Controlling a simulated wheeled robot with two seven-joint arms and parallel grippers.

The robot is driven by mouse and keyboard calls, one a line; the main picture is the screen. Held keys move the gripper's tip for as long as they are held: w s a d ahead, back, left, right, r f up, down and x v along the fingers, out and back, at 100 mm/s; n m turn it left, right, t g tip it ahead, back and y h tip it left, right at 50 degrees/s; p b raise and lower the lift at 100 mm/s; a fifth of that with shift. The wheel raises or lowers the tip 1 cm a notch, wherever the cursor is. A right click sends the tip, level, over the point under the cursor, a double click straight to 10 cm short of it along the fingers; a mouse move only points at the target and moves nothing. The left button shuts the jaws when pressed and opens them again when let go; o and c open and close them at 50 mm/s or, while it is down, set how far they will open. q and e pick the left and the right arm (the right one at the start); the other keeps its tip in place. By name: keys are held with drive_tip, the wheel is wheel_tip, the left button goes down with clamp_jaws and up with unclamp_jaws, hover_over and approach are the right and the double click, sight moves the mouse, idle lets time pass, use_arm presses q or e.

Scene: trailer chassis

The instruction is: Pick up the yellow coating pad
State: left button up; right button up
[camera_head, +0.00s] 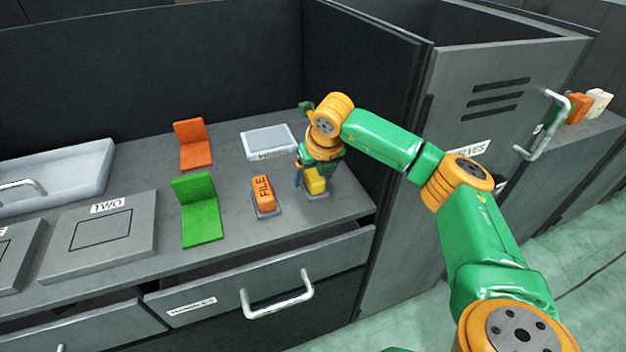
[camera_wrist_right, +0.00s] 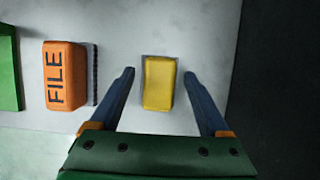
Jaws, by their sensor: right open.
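The yellow coating pad (camera_head: 315,181) is a small block on a grey base at the right end of the grey counter. In the right wrist view the yellow pad (camera_wrist_right: 159,83) lies between and slightly beyond my two blue fingertips. My right gripper (camera_head: 308,176) is open above the counter, pointing down over the pad, with a gap on each side of it. It also shows in the right wrist view (camera_wrist_right: 159,74), with nothing held. My left gripper is not in view.
An orange FILE block (camera_head: 264,192) stands just left of the pad. Green (camera_head: 197,208) and orange (camera_head: 193,144) angled pieces and a labelled light tray (camera_head: 268,141) are nearby. A dark cabinet wall (camera_head: 350,110) rises close on the right. An open drawer (camera_head: 262,277) is below.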

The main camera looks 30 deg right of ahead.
sight(311, 170)
drive_tip(key=shift+w+f, duration=0.1)
drive_tip(key=shift+s, duration=0.2)
drive_tip(key=c, duration=0.7)
clamp_jaws()
drive_tip(key=shift+r, duration=0.2)
drive_tip(key=r, duration=0.3)
drive_tip(key=shift+w+b, duration=0.2)
drive_tip(key=shift+b, duration=0.15)
drive_tip(key=s+a+r, duration=0.2)
drive_tip(key=a+r, duration=0.3)
drive_tip(key=a, duration=0.1)
drive_tip(key=s+a+r, duration=0.2)
drive_tip(key=a+r, duration=0.3)
drive_tip(key=a, duration=0.2)
drive_tip(key=shift+s+a+b, duration=0.2)
drive_tip(key=shift+s+b, duration=0.15)
